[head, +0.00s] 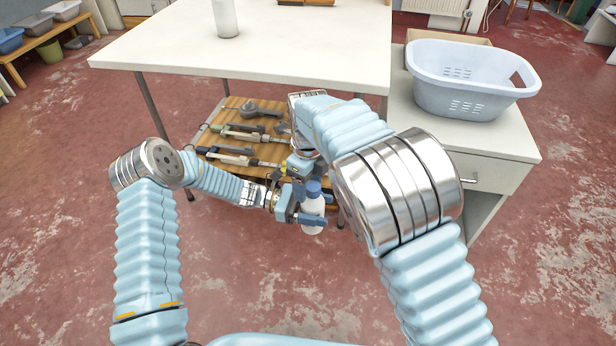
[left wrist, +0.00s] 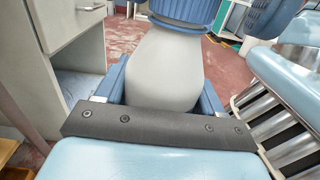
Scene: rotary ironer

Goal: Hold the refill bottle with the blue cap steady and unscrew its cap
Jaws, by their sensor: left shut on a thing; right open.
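The refill bottle (head: 313,213) is white with a blue cap (head: 313,187). It is upright in the air in front of the table. My left gripper (head: 306,217) is shut on the bottle's body, below the cap. In the left wrist view the white body (left wrist: 165,70) stands between the two blue fingers, and the ribbed blue cap (left wrist: 187,8) is cut off by the top edge. My right gripper (head: 306,178) is open, just above and beside the cap in the head view. My right arm hides part of it, so I cannot tell whether its fingers touch the cap.
A white table (head: 250,50) stands ahead, with a white container (head: 225,18) on it. A wooden lower shelf (head: 215,140) holds several tools. A pale laundry basket (head: 468,80) sits on a white cabinet (head: 500,145) at right. Red floor is free at left.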

